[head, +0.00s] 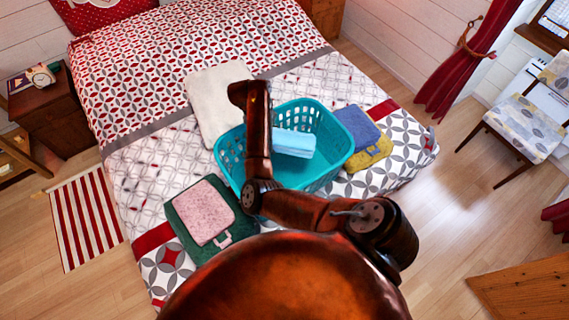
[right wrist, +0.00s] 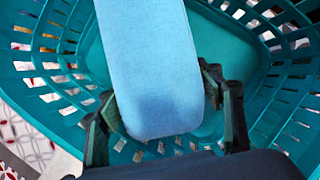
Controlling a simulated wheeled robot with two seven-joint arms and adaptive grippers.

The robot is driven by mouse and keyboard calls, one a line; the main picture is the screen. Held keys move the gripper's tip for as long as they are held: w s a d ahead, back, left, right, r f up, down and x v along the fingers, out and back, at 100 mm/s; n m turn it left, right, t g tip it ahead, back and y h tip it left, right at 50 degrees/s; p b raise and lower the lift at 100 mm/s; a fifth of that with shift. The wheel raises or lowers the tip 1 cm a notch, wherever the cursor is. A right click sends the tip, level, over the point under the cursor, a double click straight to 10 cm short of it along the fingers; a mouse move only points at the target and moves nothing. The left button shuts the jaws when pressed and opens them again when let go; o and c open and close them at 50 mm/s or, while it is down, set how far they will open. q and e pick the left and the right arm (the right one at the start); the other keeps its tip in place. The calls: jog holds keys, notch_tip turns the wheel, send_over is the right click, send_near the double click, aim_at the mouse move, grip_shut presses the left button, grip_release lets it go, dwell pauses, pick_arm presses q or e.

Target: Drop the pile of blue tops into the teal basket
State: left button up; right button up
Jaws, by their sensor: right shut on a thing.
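The light blue pile of folded tops (head: 294,143) is inside the outline of the teal basket (head: 338,134), which stands on the bed. In the right wrist view, my right gripper (right wrist: 162,118) has one finger on each side of the blue pile (right wrist: 150,60) and is shut on its near end. The basket's slotted walls and floor (right wrist: 205,60) surround the pile there. I cannot tell whether the pile touches the basket floor. In the head view my right arm crosses over the basket and hides the gripper's fingers. My left gripper is not in view.
A folded cream cloth (head: 216,98) lies behind the basket. Folded blue (head: 358,126) and yellow (head: 372,153) cloths lie to its right. A pink folded cloth (head: 205,210) on a green one (head: 182,228) lies at front left. A nightstand (head: 55,115) stands left of the bed.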

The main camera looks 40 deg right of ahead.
jog(key=o, duration=1.6)
jog(key=shift+c, duration=0.2)
jog(key=shift+r, duration=0.1)
jog(key=v, duration=1.2)
